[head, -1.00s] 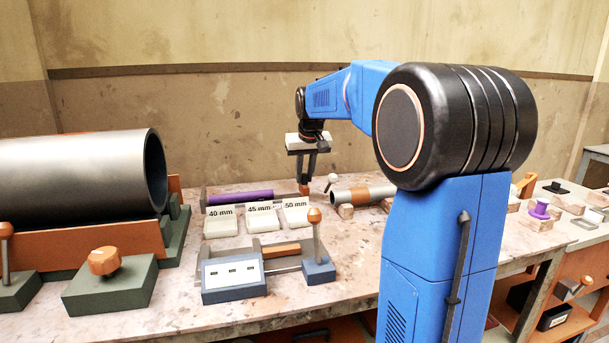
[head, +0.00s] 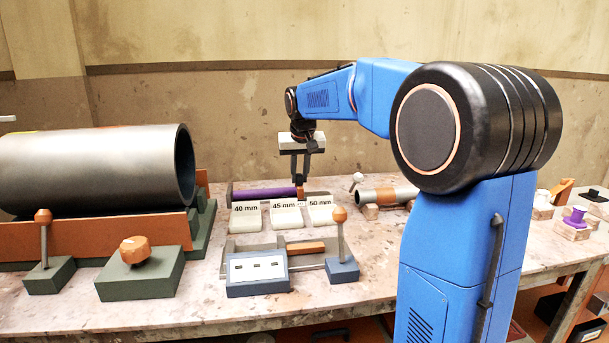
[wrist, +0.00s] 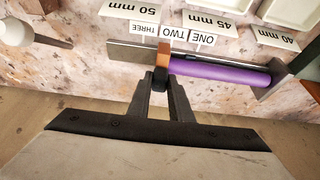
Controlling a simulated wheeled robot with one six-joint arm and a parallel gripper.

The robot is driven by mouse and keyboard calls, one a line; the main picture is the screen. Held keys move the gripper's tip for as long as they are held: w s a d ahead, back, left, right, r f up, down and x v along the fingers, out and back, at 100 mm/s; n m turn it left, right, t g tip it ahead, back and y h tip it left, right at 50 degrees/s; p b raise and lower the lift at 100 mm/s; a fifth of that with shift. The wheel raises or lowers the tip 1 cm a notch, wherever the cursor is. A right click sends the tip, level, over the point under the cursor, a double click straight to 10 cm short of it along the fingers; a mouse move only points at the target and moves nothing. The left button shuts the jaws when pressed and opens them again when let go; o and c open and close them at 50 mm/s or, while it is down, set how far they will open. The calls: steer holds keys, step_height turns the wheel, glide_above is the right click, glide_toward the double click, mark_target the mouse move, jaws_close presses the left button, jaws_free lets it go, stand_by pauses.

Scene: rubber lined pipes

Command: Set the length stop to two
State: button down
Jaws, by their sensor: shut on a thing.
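The length stop, a small orange block (wrist: 161,73), sits on a grey rail (wrist: 130,50). It also shows in the head view (head: 301,193). My gripper (wrist: 163,84) is shut on the stop, its fingers reaching down from above in the head view (head: 300,180). A purple rod (wrist: 220,74) lies along the rail, its end against or very near the stop. Labels ONE (wrist: 203,39), TWO (wrist: 173,32) and THREE (wrist: 144,28) stand along the rail. The stop's upper end is near the TWO label, on its THREE side. Fingers hide part of the stop.
Trays marked 40 mm (head: 245,222), 45 mm (head: 285,219) and 50 mm (head: 321,214) stand in front of the rail. A large grey pipe (head: 90,170) is at left. A white-knobbed lever (head: 357,178) stands right of the rail.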

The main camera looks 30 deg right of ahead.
steer(key=c, duration=1.6)
jaws_free()
steer(key=shift+r, duration=0.1)
steer(key=v, duration=1.7)
steer(key=shift+s+a, duration=0.1)
steer(key=shift+s, duration=0.05)
